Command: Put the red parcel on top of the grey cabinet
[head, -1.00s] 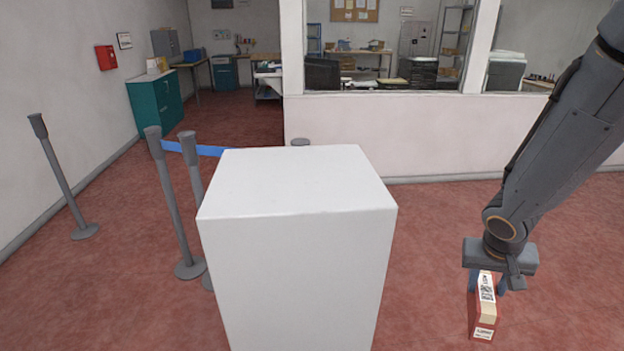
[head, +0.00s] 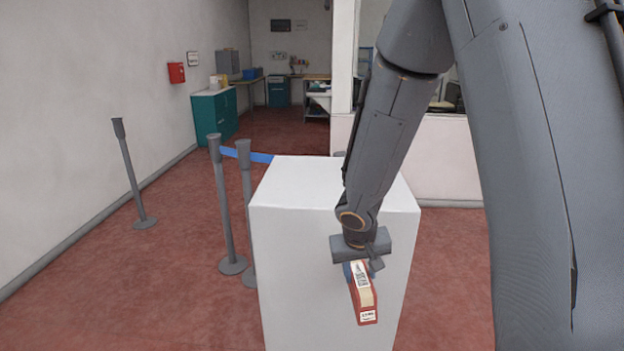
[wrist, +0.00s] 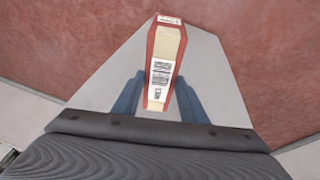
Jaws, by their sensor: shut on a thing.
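The red parcel (head: 363,302) is a narrow box with a tan strip and white labels. My gripper (head: 360,270) is shut on its far end, and the parcel's near end sticks out toward me. The wrist view shows the parcel (wrist: 164,62) between the blue fingers (wrist: 158,95). The cabinet (head: 290,265) is a pale grey, nearly white block with a flat, bare top. In the head view the parcel overlaps its near face, below the top's front edge. The pale surface behind the parcel also shows in the wrist view (wrist: 213,80). I cannot tell the gap between them.
Grey barrier posts (head: 226,215) with a blue belt (head: 247,155) stand just left of the cabinet. Another post (head: 133,178) stands further left. Red floor is open at the left. My arm hides much of the right side.

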